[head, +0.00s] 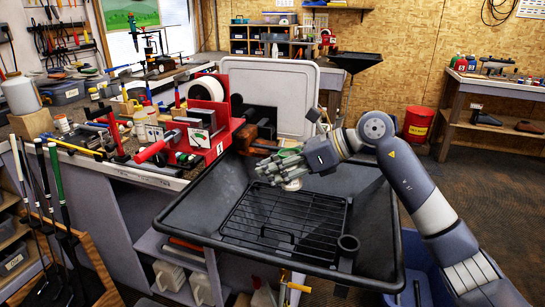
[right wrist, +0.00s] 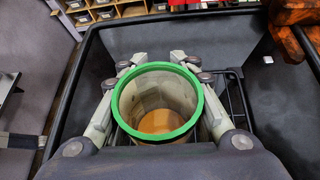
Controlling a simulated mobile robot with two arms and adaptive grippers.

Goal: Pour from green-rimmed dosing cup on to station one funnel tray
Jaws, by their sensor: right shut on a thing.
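The green-rimmed dosing cup (right wrist: 157,103) is in my right gripper, and the right wrist view looks into its open mouth. Amber liquid (right wrist: 162,121) shows at its bottom. My right gripper (head: 282,166) is shut around the cup, with fingers on both sides of it. My left gripper is not in view.
A white-grey panel (head: 300,85) stands behind the tray. Golf clubs (head: 62,185) lean at the left. The rack's front is clear.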

